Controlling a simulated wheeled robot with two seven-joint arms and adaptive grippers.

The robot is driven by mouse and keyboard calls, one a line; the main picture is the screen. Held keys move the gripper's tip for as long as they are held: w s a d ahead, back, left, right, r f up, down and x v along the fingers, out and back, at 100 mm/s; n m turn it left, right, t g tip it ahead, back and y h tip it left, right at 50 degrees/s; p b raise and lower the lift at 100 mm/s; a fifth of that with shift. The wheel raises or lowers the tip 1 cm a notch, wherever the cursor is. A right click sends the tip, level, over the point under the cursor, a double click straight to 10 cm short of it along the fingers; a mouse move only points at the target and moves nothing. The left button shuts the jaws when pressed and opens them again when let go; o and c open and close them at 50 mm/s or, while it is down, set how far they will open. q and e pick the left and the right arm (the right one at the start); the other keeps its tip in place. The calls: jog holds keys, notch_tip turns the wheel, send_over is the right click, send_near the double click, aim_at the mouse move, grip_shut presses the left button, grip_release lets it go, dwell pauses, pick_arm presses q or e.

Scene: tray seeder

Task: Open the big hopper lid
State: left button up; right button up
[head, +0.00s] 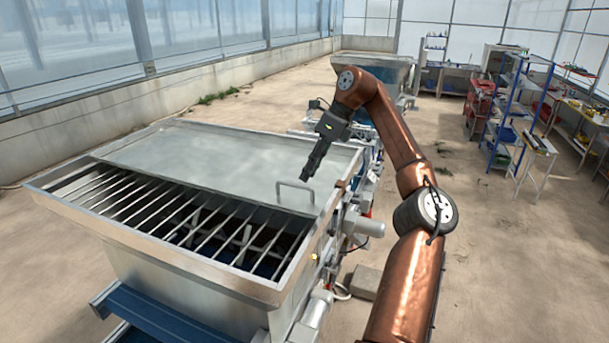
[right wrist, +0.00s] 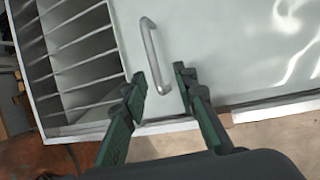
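The big hopper lid (head: 230,160) is a flat grey metal sheet lying level over the far part of the hopper (head: 160,255). The near part is uncovered and shows a grid of bars. A bent-rod handle (head: 295,195) stands on the lid near its front right edge. My right gripper (head: 306,176) is above the lid, just beyond the handle, pointing down. In the right wrist view the gripper (right wrist: 160,80) is open, its fingers apart, with the handle (right wrist: 153,55) lined up with the gap. I cannot tell whether they touch. My left gripper is not in view.
Motors and fittings (head: 362,222) stick out from the hopper's right side, close to my right arm. A second metal hopper (head: 400,62) stands behind. Shelves (head: 510,115) and benches stand at the right. The floor between is mostly clear.

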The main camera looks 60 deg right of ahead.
jog(key=s+d, duration=0.6)
jog(key=s, duration=0.3)
jog(key=shift+s+d, duration=0.15)
jog(key=shift+s, duration=0.05)
dwell(0.3)
